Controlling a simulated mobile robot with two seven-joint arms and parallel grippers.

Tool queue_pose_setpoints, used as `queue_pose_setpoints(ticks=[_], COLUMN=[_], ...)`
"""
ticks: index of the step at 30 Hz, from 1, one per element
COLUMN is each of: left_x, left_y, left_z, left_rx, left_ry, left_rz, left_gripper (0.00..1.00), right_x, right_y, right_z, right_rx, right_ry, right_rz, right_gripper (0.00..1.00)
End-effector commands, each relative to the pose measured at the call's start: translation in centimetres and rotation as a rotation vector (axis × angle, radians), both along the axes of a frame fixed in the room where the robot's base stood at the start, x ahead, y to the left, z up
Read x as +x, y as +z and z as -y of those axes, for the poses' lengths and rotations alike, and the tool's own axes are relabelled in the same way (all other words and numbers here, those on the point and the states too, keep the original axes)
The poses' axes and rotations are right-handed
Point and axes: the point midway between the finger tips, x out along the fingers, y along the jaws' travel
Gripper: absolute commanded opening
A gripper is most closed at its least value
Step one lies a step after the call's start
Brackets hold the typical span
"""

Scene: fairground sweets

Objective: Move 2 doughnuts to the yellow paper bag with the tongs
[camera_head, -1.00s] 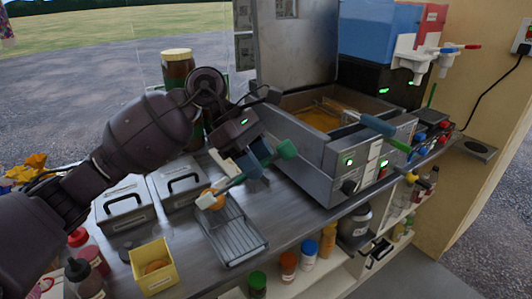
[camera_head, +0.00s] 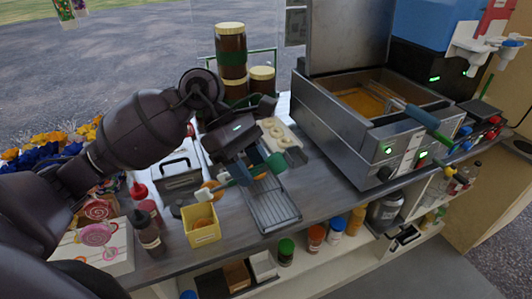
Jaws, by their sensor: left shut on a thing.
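My left gripper (camera_head: 250,165) is shut on the tongs (camera_head: 238,179), near their green end. The tongs point left, and their pale tip is beside an orange-brown doughnut (camera_head: 213,187), which appears to be held there. This is just above and behind the yellow paper bag (camera_head: 204,237). The bag stands open on the counter, and something brown shows inside it, partly hidden. Another orange-brown piece (camera_head: 260,175) shows by the green end, over the wire rack (camera_head: 272,208); I cannot tell its full shape. My right gripper is not in view.
Pale ring doughnuts lie on a light board (camera_head: 290,136) behind my gripper. The fryer (camera_head: 345,140) stands to the right. Sauce bottles (camera_head: 147,232) stand left of the bag, with a lidded steel container (camera_head: 178,180) behind. Tall brown jars (camera_head: 231,55) stand at the back.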

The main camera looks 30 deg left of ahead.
Motion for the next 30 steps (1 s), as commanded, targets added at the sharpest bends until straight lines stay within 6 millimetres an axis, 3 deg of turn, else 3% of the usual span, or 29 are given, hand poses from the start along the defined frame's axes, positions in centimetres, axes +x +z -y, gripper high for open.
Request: queue_pose_setpoints(ticks=[11, 15, 21, 30], left_x=[-4.4, -4.2, -4.2, -4.2], left_y=[0.2, -2.2, -4.0, -5.0], left_z=[-2.3, -2.3, -2.2, -2.2], left_rx=[0.001, 0.001, 0.001, 0.0], left_ry=[0.001, -0.001, -0.001, -0.001], left_rz=[0.0, -0.001, -0.003, 0.0], left_gripper=[0.11, 0.11, 0.11, 0.11], right_x=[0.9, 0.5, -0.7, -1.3], right_y=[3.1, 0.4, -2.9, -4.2], right_z=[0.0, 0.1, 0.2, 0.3], right_rx=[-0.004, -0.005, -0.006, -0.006], right_ry=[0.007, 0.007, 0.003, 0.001], right_rz=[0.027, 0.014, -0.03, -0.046], right_gripper=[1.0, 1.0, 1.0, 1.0])
